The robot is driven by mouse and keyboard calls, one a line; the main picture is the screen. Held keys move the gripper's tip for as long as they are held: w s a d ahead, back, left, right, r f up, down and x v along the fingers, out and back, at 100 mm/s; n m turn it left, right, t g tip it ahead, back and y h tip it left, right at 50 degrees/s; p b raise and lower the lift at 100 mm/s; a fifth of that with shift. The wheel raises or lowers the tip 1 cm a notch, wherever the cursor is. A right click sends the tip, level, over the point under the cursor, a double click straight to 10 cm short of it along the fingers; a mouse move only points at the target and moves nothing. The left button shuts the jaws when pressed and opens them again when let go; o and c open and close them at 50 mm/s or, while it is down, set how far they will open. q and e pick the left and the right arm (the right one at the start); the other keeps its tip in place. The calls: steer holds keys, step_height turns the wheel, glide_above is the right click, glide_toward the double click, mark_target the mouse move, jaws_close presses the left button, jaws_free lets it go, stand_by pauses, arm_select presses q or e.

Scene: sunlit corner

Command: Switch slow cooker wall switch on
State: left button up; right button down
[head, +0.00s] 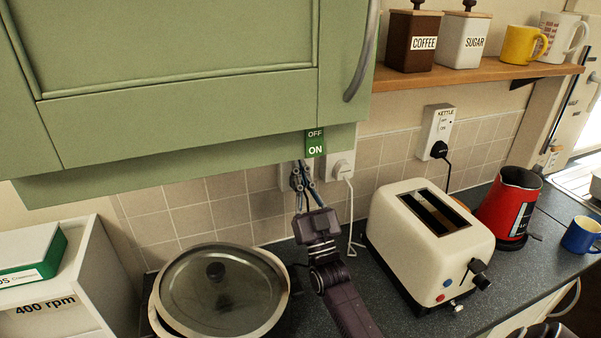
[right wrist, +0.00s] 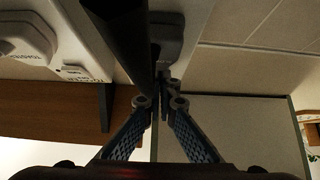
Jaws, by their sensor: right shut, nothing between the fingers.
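The slow cooker (head: 222,293) with its glass lid stands on the counter at the lower left of the head view. A pale wall socket (head: 286,180) shows behind my right gripper (head: 301,172), under the green cabinet; its switch is hidden there. In the right wrist view a dark plug (right wrist: 167,32) lies just beyond the fingertips of my right gripper (right wrist: 161,100). The fingers are shut and empty, close to the wall. I cannot tell whether they touch anything. My left gripper is not in view.
A green OFF/ON label (head: 315,143) shows at the cabinet's lower edge (head: 200,165). A second socket with a white plug (head: 342,168) is just right of my gripper. The cream toaster (head: 430,240), red kettle (head: 510,208) and blue mug (head: 581,235) stand to the right.

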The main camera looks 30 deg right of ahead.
steer(key=v, duration=1.2)
